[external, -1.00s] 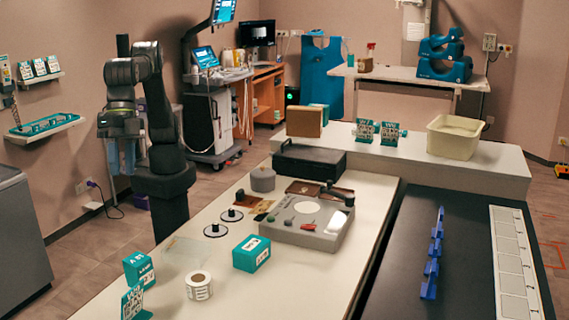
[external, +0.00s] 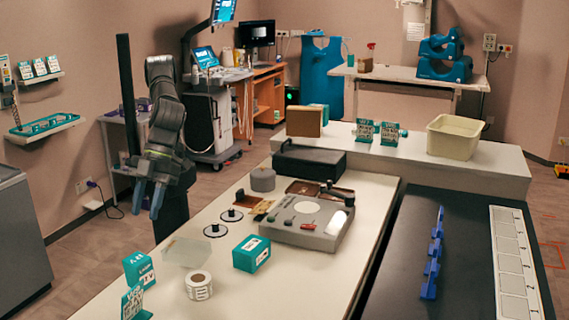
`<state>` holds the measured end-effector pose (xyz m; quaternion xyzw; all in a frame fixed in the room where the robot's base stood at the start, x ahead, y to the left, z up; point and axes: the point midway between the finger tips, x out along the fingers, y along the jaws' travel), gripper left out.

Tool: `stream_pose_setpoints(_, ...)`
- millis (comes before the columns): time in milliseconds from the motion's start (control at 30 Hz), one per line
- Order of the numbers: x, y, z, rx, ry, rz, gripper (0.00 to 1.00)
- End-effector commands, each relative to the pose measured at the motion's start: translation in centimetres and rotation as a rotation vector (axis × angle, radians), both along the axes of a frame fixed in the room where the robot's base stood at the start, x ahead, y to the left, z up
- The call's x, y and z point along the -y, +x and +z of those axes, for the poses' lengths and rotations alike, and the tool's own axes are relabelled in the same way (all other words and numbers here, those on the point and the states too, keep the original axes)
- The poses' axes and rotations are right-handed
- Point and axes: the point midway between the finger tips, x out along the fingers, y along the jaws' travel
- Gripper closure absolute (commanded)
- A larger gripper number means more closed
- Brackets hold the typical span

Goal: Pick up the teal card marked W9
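Several teal cards with white printed panels are in view, but the markings are too small to read, so I cannot tell which is W9. One teal card stands upright (external: 132,303) at the table's front left corner, with a teal box (external: 139,269) just behind it. Two more teal cards stand on the rear counter, a left one (external: 365,131) and a right one (external: 389,132). Several others stand on the wall shelf (external: 40,66). My gripper (external: 149,198) points down beside the table's left edge. Its two blue fingers are apart with nothing between them.
A label roll (external: 198,286), a clear sheet (external: 187,252) and another teal box (external: 251,253) lie on the pale table. A grey device (external: 308,222) stands farther back. A cream bin (external: 454,137) is on the rear counter. A blue rack (external: 432,255) stands on the dark surface.

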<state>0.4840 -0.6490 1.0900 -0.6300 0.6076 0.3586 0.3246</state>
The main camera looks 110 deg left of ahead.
Motion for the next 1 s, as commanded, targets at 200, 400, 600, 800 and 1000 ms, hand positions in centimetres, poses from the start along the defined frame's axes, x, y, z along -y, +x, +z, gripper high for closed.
stream_pose_setpoints(200, 0.6, 0.2, -1.3, 0.026, -0.008, -0.054, 0.65)
stream_pose_setpoints(400, 2.9, 0.2, -4.8, 0.026, -0.007, -0.053, 0.65)
stream_pose_setpoints(600, 5.0, 0.3, -8.3, 0.027, -0.007, -0.053, 0.65)
stream_pose_setpoints(800, 6.4, 0.3, -10.2, 0.027, -0.008, -0.052, 0.65)
stream_pose_setpoints(1000, 6.9, 0.4, -11.0, 0.027, -0.008, -0.052, 0.65)
